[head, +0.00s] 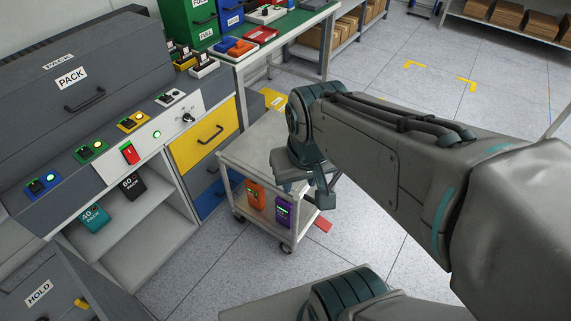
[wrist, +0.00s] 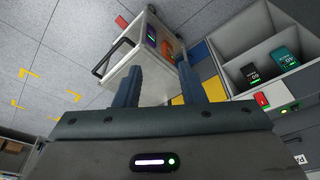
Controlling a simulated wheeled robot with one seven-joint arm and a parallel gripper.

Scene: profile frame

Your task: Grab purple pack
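The purple pack (head: 284,211) stands upright on the lower shelf of a small grey cart (head: 247,160), at the shelf's right end. It also shows, small, in the wrist view (wrist: 151,34), beyond my fingers. An orange pack (head: 255,195) stands beside it to the left in the head view; in the wrist view the orange pack (wrist: 167,49) is to the right. My gripper (head: 322,190) is by the cart's right side, above the purple pack's level in the picture and apart from it. In the wrist view the two fingers (wrist: 159,68) are spread with nothing between them.
The cart's top shelf and posts are close to my gripper. A red piece (head: 323,225) lies on the floor beside the cart. A grey cabinet with a yellow drawer (head: 203,150) stands left, with teal (head: 95,218) and black (head: 132,186) packs. Floor at right is open.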

